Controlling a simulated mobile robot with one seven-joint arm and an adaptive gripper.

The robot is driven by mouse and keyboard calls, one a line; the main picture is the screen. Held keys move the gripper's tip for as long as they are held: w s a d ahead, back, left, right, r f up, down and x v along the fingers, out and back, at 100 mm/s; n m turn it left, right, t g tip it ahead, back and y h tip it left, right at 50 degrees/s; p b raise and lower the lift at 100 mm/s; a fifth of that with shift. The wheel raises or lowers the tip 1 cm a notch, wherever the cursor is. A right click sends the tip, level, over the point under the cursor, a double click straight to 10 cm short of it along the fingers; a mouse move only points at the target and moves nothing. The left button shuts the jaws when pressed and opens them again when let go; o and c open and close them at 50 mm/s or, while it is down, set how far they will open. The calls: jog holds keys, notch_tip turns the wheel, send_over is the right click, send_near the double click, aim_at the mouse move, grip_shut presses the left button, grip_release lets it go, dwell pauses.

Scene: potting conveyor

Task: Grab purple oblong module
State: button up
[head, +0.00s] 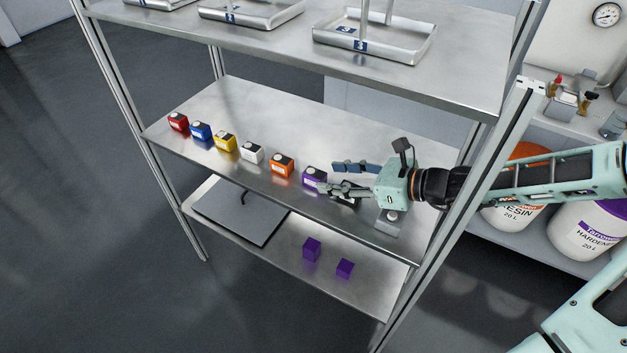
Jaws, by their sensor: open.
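Three purple things are in the head view. A purple block with a pale label and dark top (313,176) stands at the right end of a row on the middle shelf. A taller, oblong purple block (312,249) and a smaller, cube-like purple block (345,268) sit on the lower shelf, apart from each other. My gripper (327,177) is open over the middle shelf, fingers pointing left. Its fingertips are at the labelled purple block, which partly shows between them. I cannot tell whether they touch it. No block is held.
Red (178,122), blue (200,131), yellow (225,142), white (252,152) and orange (282,165) blocks line the middle shelf. A grey block (388,224) stands below my gripper. A dark flat plate (240,211) lies on the lower shelf. The upper shelf (468,83) and right post (462,200) are close to my arm.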

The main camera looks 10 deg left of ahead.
aim_at(319, 174)
jog(key=x, duration=0.2)
jog(key=b+x, duration=0.2)
jog(key=x, duration=0.1)
jog(key=shift+a+r, duration=0.15)
jog(key=shift+a, duration=0.3)
grip_shut()
